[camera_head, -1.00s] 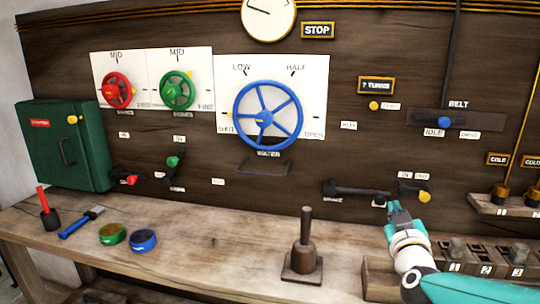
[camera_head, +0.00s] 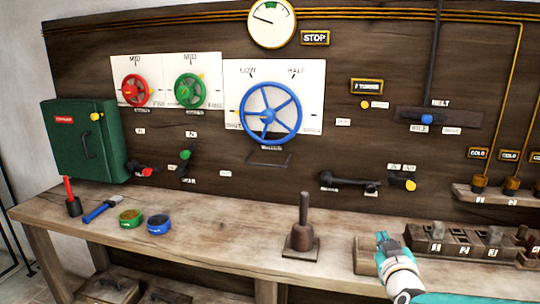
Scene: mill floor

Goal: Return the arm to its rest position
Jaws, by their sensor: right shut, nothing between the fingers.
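My right gripper (camera_head: 384,241) shows at the lower right, with its teal and white arm coming in from the bottom edge. It is shut and empty. It is over the right part of the wooden bench (camera_head: 215,228), in front of a low wooden block (camera_head: 364,256) and apart from the wall controls. My left gripper is not in view.
On the wall are a blue wheel (camera_head: 270,112), a brake lever (camera_head: 348,182) and a yellow-knobbed lever (camera_head: 404,182). A dark hand stamp-like tool (camera_head: 302,232) stands on the bench. A green cabinet (camera_head: 84,140) hangs at left.

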